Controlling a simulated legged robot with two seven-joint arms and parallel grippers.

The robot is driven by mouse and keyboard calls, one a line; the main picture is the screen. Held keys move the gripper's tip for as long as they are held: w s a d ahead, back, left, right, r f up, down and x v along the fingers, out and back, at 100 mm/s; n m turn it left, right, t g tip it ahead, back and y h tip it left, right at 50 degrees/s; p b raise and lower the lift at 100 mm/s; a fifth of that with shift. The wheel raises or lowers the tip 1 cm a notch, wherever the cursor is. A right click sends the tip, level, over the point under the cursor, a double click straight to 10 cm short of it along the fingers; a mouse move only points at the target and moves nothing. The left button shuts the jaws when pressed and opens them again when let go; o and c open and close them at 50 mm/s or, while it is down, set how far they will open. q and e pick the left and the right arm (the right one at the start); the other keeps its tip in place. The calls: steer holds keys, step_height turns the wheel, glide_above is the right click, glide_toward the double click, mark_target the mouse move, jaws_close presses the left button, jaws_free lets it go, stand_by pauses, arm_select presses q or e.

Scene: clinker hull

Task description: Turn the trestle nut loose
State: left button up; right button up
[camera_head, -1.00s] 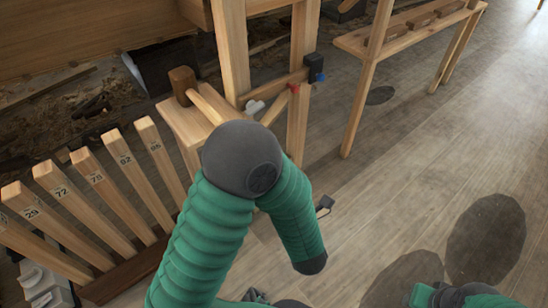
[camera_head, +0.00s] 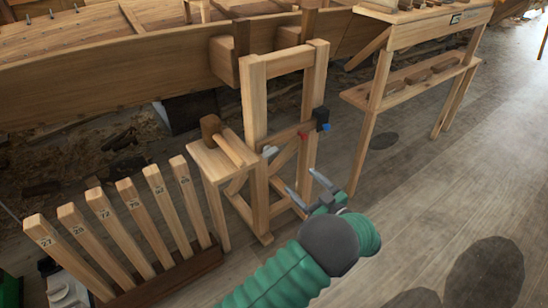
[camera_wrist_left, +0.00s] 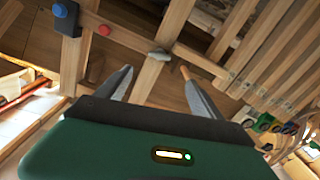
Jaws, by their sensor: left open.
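The wooden trestle (camera_head: 254,110) stands upright in front of the hull. A grey wing-shaped nut (camera_head: 270,151) sits on its crossbar, at the left post. In the left wrist view the nut (camera_wrist_left: 158,56) lies ahead of and roughly between the fingertips, apart from them. My left gripper (camera_head: 299,180) is open and empty, in front of the trestle, right of and below the nut in the head view. Its two fingers (camera_wrist_left: 155,70) also show in the wrist view. My right gripper is not in view.
A black box with a blue button (camera_head: 321,117) and a small red part (camera_head: 303,135) are at the trestle's right post. A mallet (camera_head: 211,127) lies on a small wooden stand (camera_head: 212,163). Numbered slats (camera_head: 110,219) stand at left. A shelf bench (camera_head: 410,84) stands right.

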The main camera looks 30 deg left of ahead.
mark_target(272, 154)
arm_select(q)
steer(key=b+x, duration=0.6)
steer(key=x, duration=0.9)
steer(key=shift+d+f, duration=0.1)
steer(key=shift+w+a, duration=0.15)
steer(key=shift+a, duration=0.1)
steer(key=shift+c, duration=0.2)
steer(key=c, duration=1.3)
steer(key=shift+c, duration=0.2)
